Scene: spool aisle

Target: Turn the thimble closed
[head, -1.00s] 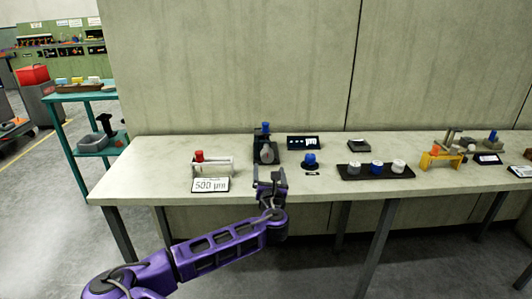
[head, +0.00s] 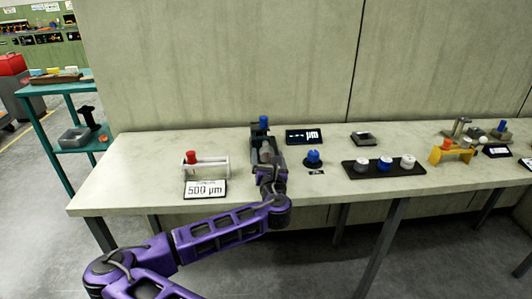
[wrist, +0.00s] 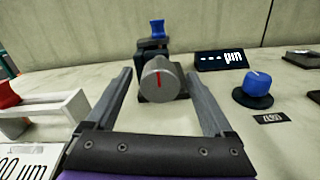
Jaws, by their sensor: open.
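The thimble (wrist: 158,82) is a round grey knob with a red line on its face, at the front of a dark device with a blue knob (wrist: 157,28) on top. In the wrist view the line stands nearly upright. My gripper (wrist: 160,76) is open, with one finger on each side of the thimble. In the head view my gripper (head: 267,166) reaches over the bench's front edge and partly hides the thimble. A dark display (wrist: 222,59) behind on the right reads "--- µm".
On the bench (head: 120,180), a white bracket with a red knob (head: 192,157) and a "500 µm" card (head: 205,189) stand left. A blue knob (head: 313,157) and a black tray (head: 350,171) with several round knobs stand right. A yellow stand (head: 449,148) is farther right.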

